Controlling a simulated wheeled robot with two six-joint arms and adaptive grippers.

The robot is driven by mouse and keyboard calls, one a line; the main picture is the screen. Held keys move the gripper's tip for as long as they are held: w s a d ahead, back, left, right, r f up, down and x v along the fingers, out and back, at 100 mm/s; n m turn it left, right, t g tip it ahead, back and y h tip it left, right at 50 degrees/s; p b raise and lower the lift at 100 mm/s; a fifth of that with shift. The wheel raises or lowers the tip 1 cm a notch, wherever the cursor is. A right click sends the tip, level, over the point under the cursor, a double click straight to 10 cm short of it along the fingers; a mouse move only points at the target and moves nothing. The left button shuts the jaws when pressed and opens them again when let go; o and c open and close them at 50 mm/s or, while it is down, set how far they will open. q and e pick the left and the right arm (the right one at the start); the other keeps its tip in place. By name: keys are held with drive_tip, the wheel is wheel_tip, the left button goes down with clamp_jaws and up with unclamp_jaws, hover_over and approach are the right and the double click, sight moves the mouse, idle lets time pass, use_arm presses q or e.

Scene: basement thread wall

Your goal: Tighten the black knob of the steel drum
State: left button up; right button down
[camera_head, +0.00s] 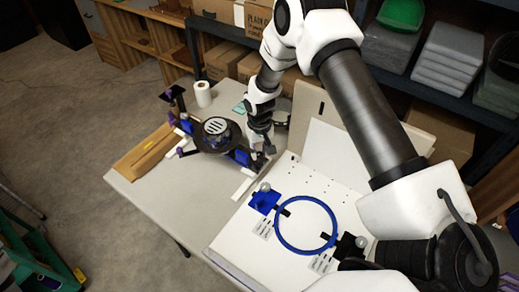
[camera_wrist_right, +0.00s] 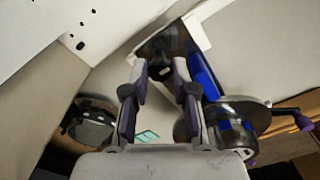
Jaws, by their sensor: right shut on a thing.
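My right gripper (camera_head: 263,148) reaches down from the upper right to the right end of the frame on the grey table. In the right wrist view its two purple-grey fingers (camera_wrist_right: 160,72) are closed in around a small black knob (camera_wrist_right: 162,70). Behind the knob is a dark steel drum (camera_wrist_right: 168,44), partly hidden by the fingers. In the head view the gripper covers the knob and most of the drum. My left gripper is not in view.
Left of the gripper, a round black device (camera_head: 216,126) with purple knobs stands on white-edged supports. A white board (camera_head: 238,245) with a blue ring (camera_head: 280,236) lies in front.

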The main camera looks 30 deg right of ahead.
sight(260, 154)
drive_tip(key=shift+s+f, duration=0.1)
drive_tip(key=c, duration=0.9)
unclamp_jaws()
wheel_tip(260, 154, up, 8)
